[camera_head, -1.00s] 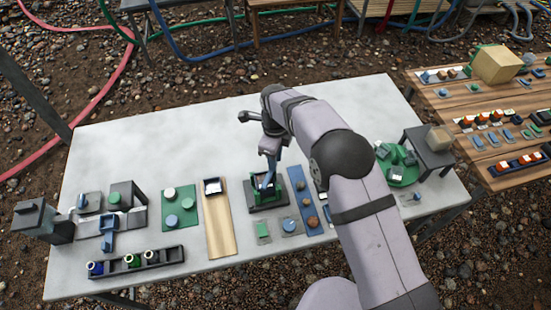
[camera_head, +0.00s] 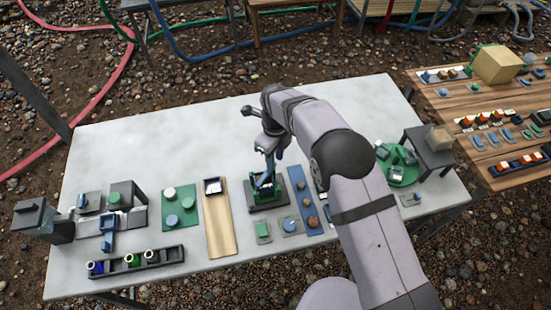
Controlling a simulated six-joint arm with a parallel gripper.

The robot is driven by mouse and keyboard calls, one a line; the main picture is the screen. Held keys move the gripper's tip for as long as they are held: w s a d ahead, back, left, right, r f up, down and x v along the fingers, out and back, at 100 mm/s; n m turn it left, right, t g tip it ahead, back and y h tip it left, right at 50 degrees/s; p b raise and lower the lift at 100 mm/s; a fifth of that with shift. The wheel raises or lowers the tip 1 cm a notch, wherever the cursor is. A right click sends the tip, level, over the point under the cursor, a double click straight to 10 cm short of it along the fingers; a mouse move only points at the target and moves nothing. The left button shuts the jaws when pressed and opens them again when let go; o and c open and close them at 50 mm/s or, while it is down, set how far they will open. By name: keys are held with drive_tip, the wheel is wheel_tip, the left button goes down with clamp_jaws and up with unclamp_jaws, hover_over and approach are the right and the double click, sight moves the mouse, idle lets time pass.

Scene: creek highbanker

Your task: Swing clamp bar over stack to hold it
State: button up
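A dark fixture with green parts (camera_head: 256,201) stands near the middle of the white table; it seems to hold the stack, but the layers are too small to tell apart. My gripper (camera_head: 266,176) points down right at this fixture, with its blue fingers over the green parts. A blue piece shows at the fingertips; I cannot tell whether it is the clamp bar or part of the fingers. Whether the fingers are closed on anything is too small to see.
A wooden board (camera_head: 219,230) and a green mat with round pieces (camera_head: 191,218) lie left of the fixture. A blue strip with brown discs (camera_head: 304,193) is close on its right. A rack of bottles (camera_head: 160,259) stands at front left. The table's back left is bare.

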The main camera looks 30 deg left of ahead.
drive_tip(key=shift+s+d+f, duration=0.25)
drive_tip(key=shift+f, duration=0.4)
drive_tip(key=shift+w+a+r+p, duration=0.15)
drive_tip(key=shift+r+p, duration=0.65)
drive_tip(key=shift+a+r+p, duration=0.1)
drive_tip(key=shift+r+p, duration=1.5)
drive_tip(key=shift+r, duration=1.15)
drive_tip(key=shift+w, duration=0.1)
